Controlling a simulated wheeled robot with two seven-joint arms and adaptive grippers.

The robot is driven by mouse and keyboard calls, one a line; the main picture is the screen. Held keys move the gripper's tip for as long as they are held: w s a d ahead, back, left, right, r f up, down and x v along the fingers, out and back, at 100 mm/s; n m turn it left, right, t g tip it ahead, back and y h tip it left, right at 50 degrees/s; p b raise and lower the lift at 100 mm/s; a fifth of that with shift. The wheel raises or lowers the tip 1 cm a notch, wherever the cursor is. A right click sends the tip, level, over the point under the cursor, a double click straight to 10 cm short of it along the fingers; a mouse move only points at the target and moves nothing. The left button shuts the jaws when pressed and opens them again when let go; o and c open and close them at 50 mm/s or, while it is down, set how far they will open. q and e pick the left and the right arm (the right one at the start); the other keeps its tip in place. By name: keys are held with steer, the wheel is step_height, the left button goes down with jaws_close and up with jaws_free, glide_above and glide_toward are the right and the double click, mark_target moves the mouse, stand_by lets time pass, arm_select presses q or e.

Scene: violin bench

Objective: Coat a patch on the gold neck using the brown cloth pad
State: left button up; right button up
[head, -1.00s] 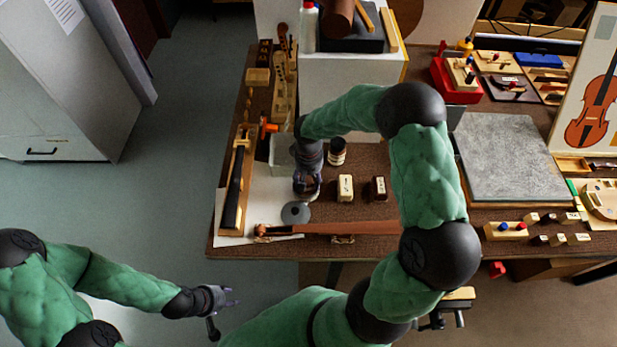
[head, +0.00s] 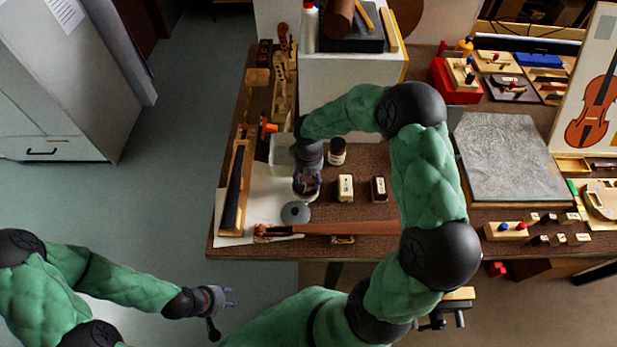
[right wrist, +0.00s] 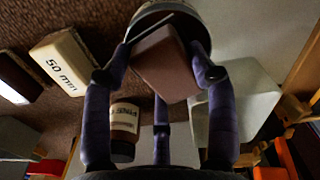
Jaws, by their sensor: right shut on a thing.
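My right gripper (head: 307,190) is shut on a brown block-shaped pad (right wrist: 165,65), which sits between its purple fingers in the right wrist view. Just past the pad is the pale rim of a round dish (right wrist: 195,18), a grey disc (head: 295,213) in the head view. Whether the pad touches it, I cannot tell. A gold-coloured neck with a black fingerboard (head: 236,188) lies at the bench's left end, left of and apart from my right gripper. My left gripper (head: 230,297) is open and empty, off the bench's front left corner.
A labelled dark jar (head: 337,152) stands behind my right gripper. A cream block marked 50 mm (head: 345,188) and a dark brown block (head: 379,188) stand to its right. A long reddish-brown neck (head: 340,228) lies along the front. A grey slab (head: 510,155) is further right.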

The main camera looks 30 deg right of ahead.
mark_target(309, 178)
steer(key=shift+r+p, duration=2.3)
steer(key=shift+r, duration=1.2)
